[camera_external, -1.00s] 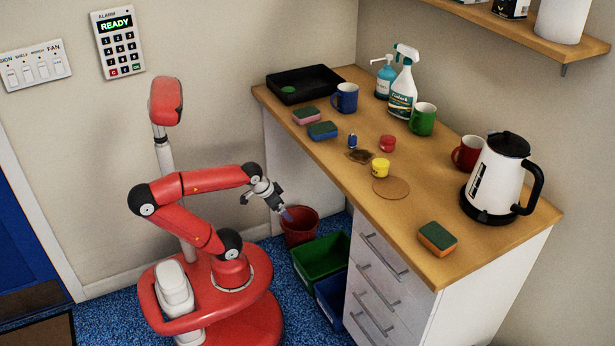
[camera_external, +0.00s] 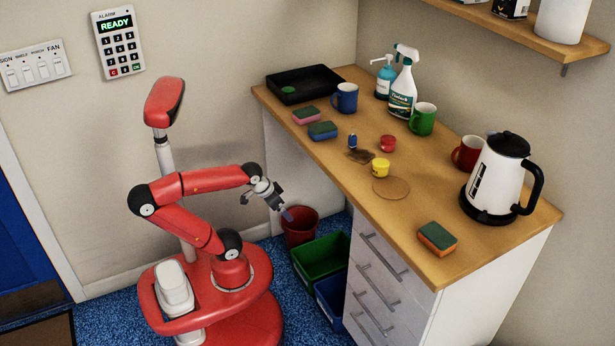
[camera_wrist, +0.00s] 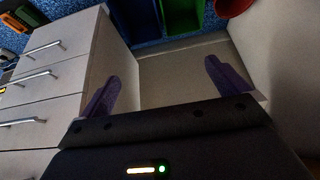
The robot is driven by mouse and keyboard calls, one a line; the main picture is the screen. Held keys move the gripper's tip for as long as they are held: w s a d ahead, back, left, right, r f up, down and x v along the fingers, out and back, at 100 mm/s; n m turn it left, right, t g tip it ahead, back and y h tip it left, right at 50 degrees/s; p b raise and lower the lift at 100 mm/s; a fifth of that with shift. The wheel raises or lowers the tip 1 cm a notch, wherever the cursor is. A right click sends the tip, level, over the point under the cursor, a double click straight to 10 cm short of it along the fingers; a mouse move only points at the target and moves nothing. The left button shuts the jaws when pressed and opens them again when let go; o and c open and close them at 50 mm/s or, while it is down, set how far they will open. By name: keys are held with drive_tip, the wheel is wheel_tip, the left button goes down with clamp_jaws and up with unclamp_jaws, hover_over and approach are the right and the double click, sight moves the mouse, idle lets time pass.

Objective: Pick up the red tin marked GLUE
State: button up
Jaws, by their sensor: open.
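A small red tin (camera_external: 388,143) stands on the wooden counter (camera_external: 450,190), right of a brown patch and behind a yellow tin. Its marking is too small to read. My gripper (camera_external: 267,206) is open and empty, low in front of the counter and well away from the red tin. In the wrist view its two purple fingers (camera_wrist: 163,80) are spread wide, with nothing between them. The red tin does not show in the wrist view.
A yellow tin (camera_external: 380,168) and a small blue item (camera_external: 352,142) stand near the red tin. A green mug (camera_external: 422,119), a spray bottle (camera_external: 402,92) and a kettle (camera_external: 495,180) are farther back or right. White drawers (camera_external: 385,285) and a green bin (camera_external: 322,257) are below.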

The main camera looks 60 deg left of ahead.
drive_tip(key=c, duration=0.6)
wheel_tip(320, 180, up, 38)
drive_tip(key=w, duration=0.2)
drive_tip(key=m+h+p, duration=0.1)
drive_tip(key=m+p, duration=0.1)
drive_tip(key=p, duration=0.2)
hover_over(387, 138)
drive_tip(key=s, duration=0.4)
drive_tip(key=shift+t, duration=0.4)
drive_tip(key=shift+w+a+f, duration=0.1)
drive_tip(key=shift+a+f, duration=0.1)
drive_tip(key=shift+f, duration=1.25)
drive_tip(key=shift+w+a+f, duration=0.1)
drive_tip(key=shift+a+f, duration=0.1)
drive_tip(key=shift+f, duration=1.2)
drive_tip(key=shift+b+x, duration=0.65)
drive_tip(key=shift+x, duration=3.2)
